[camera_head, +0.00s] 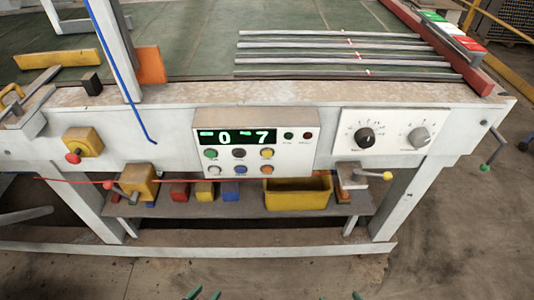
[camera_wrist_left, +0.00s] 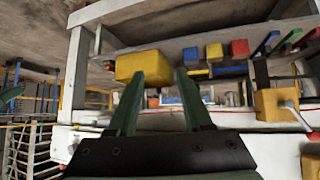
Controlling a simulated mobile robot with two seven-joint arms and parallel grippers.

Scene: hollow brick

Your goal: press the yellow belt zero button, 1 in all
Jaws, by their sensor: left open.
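The yellow button (camera_head: 267,153) is the right one in the upper row of the white control panel (camera_head: 254,141) on the front beam in the head view. The panel's display (camera_head: 238,137) shows green digits 0 and 7. My left gripper (camera_head: 203,294) shows only its green fingertips at the bottom edge, well below the panel and apart from it. In the left wrist view its fingers (camera_wrist_left: 158,85) are open with nothing held between them. One green tip of my right gripper (camera_head: 356,295) shows at the bottom edge. I cannot make out the yellow button in the left wrist view.
Other coloured buttons surround the yellow one. A yellow bin (camera_head: 297,191) and several coloured blocks sit on the shelf below. A knob plate (camera_head: 390,138) is to the right, a yellow box with a red button (camera_head: 83,142) to the left. Free floor lies in front.

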